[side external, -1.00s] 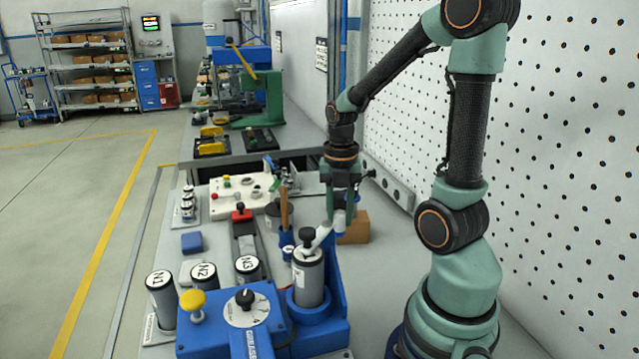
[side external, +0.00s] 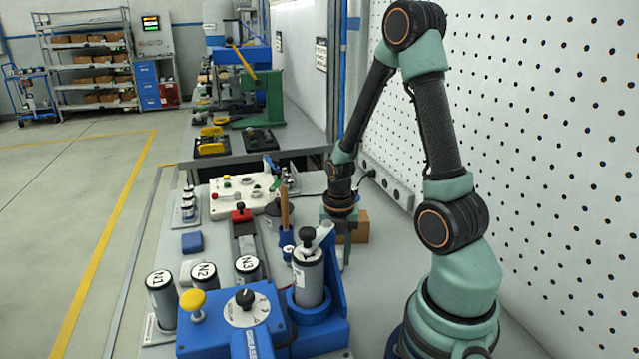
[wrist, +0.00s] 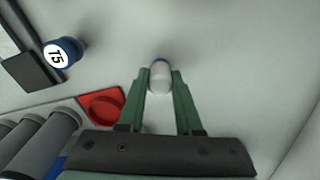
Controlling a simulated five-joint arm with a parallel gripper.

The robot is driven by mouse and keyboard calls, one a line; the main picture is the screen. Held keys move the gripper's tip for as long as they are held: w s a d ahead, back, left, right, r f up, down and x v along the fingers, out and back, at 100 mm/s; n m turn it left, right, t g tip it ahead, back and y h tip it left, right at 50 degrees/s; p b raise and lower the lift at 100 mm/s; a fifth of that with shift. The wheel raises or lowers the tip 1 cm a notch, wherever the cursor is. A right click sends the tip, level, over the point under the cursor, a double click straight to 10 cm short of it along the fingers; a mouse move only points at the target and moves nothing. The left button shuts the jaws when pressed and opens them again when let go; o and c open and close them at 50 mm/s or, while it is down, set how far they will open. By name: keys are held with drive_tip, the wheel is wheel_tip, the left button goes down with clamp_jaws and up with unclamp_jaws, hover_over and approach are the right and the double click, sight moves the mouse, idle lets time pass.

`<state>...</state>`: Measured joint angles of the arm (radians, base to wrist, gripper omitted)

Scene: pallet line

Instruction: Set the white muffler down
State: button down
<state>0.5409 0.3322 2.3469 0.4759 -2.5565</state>
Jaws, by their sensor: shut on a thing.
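In the wrist view, the white muffler (wrist: 160,77) is a small pale, rounded piece between the two green fingertips of my gripper (wrist: 160,80). My gripper is shut on it, with pale table surface around and beyond it. I cannot tell whether the muffler touches that surface. In the side view, my gripper (side external: 339,248) points down low over the table, behind the blue fixture (side external: 338,300). The muffler is hidden there.
In the wrist view, a red recessed holder (wrist: 101,106) and grey cylinders (wrist: 52,140) lie left of the fingers. A blue-rimmed T5 piece (wrist: 62,53) stands farther left. A brown box (side external: 361,227) is close behind my gripper in the side view. The surface right of the fingers is clear.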

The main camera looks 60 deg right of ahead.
drive_tip(key=shift+f, duration=0.15)
drive_tip(key=c, duration=0.6)
unclamp_jaws()
wheel_tip(320, 180, up, 12)
drive_tip(key=shift+w+a+r+m+t, duration=0.45)
drive_tip(key=shift+a+r+m+t, duration=0.5)
drive_tip(key=shift+a+r+m, duration=2.1)
drive_tip(key=shift+w+a+r+m+t, duration=0.75)
drive_tip(key=shift+a+m, duration=1.35)
drive_tip(key=shift+m, duration=2.5)
drive_tip(key=shift+w+a+r+m+t, duration=0.2)
drive_tip(key=shift+a+r+m+t, duration=1.2)
drive_tip(key=shift+a+m, duration=1.8)
